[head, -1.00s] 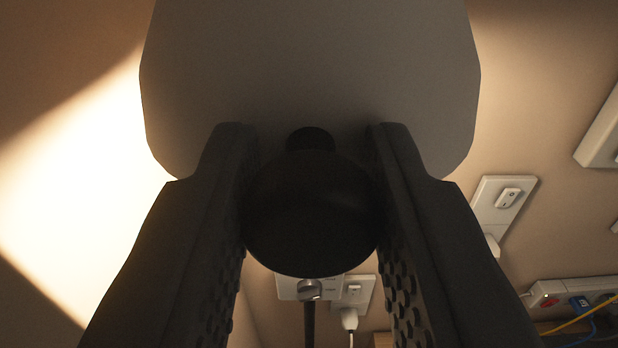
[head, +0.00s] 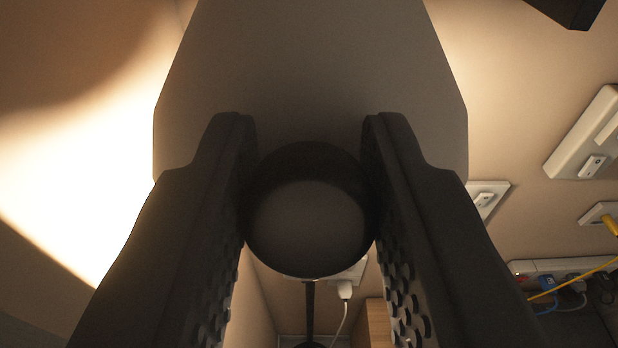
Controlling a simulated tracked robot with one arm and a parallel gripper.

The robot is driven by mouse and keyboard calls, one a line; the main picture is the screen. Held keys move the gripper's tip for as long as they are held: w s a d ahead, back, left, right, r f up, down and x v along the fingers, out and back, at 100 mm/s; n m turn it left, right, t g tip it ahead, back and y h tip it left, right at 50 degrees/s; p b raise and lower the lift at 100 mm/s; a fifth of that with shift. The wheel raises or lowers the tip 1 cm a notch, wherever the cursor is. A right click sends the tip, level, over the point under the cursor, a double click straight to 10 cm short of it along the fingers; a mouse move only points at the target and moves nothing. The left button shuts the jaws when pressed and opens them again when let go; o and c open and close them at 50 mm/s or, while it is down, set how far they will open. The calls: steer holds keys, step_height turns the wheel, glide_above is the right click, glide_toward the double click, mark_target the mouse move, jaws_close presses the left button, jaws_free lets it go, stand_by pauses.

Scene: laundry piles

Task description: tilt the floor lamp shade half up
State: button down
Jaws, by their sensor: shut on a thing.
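The floor lamp's grey shade (head: 310,70) fills the upper middle of the head view. A round black knob (head: 308,225) sits in front of the shade's lower part. My gripper (head: 308,150) is shut on the knob, with one dark finger on each side of it. A thin dark lamp pole (head: 310,310) shows below the knob, and its upper part is hidden behind it. Bright light falls on the wall to the left of the shade.
Wall sockets and switch plates (head: 585,135) are on the wall at the right. A power strip with plugs and cables (head: 565,275) is at the lower right. A white plug (head: 345,290) with a cord hangs near the pole. A wooden piece (head: 376,322) stands low behind my right finger.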

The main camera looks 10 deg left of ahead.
steer(key=shift+w+a+r+p, duration=0.1)
steer(key=shift+w+r+p, duration=0.1)
steer(key=shift+r, duration=0.45)
steer(key=shift+w+r+p, duration=0.1)
steer(key=shift+r+p, duration=0.05)
steer(key=shift+r, duration=0.45)
steer(key=c, duration=1.2)
jaws_free()
steer(key=shift+f, duration=0.1)
steer(key=shift+s, duration=0.2)
steer(key=b+v, duration=0.5)
steer(key=v, duration=0.8)
steer(key=shift+s, duration=0.15)
